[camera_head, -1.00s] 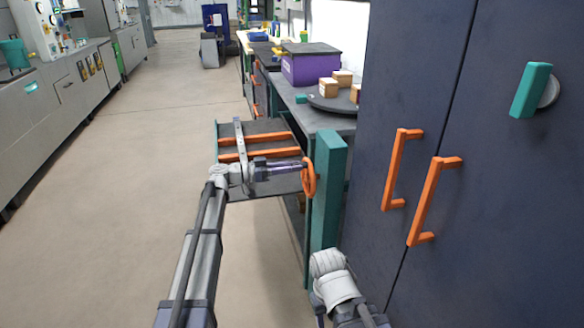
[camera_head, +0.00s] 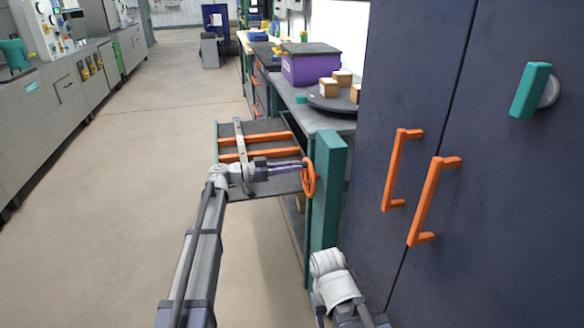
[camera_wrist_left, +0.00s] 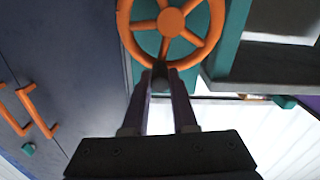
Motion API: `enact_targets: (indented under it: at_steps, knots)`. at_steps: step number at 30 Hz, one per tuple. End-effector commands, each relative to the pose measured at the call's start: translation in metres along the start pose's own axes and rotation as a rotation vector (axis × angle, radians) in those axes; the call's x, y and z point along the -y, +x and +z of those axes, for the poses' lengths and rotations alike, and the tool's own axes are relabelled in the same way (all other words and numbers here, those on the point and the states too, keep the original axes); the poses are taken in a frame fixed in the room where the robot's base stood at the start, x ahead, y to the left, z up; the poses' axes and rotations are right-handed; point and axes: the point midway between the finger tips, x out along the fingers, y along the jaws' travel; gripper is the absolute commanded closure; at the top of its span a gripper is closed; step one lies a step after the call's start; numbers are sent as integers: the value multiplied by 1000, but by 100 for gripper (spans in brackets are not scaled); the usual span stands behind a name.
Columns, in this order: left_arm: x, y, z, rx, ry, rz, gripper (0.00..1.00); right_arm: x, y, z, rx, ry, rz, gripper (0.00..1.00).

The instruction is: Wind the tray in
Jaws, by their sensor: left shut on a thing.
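The orange handwheel (camera_head: 309,178) is mounted on a teal post (camera_head: 328,195) at the bench's near end. In the left wrist view the wheel (camera_wrist_left: 171,22) fills the top middle, with spokes and a hub. My left gripper (camera_head: 300,168) reaches it from the left. In the left wrist view its fingers (camera_wrist_left: 160,82) are closed around a dark knob (camera_wrist_left: 160,75) at the wheel's lower rim. The grey tray (camera_head: 262,186) with orange rails sticks out left from the bench, behind my left wrist, which hides part of it. My right gripper is out of view.
A dark blue cabinet (camera_head: 440,90) with orange handles stands close on the right. The bench behind the post holds a round turntable (camera_head: 330,103) with small boxes and a purple bin (camera_head: 310,66). The floor (camera_head: 120,200) to the left is clear.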

Motion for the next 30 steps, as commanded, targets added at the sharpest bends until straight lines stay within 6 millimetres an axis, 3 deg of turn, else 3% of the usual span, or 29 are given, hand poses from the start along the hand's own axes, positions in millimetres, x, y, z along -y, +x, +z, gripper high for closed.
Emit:
enact_targets:
  at_steps: [30]
  knots:
    - [-29, 0, 20, 1, 573, 0, 100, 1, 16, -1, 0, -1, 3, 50]
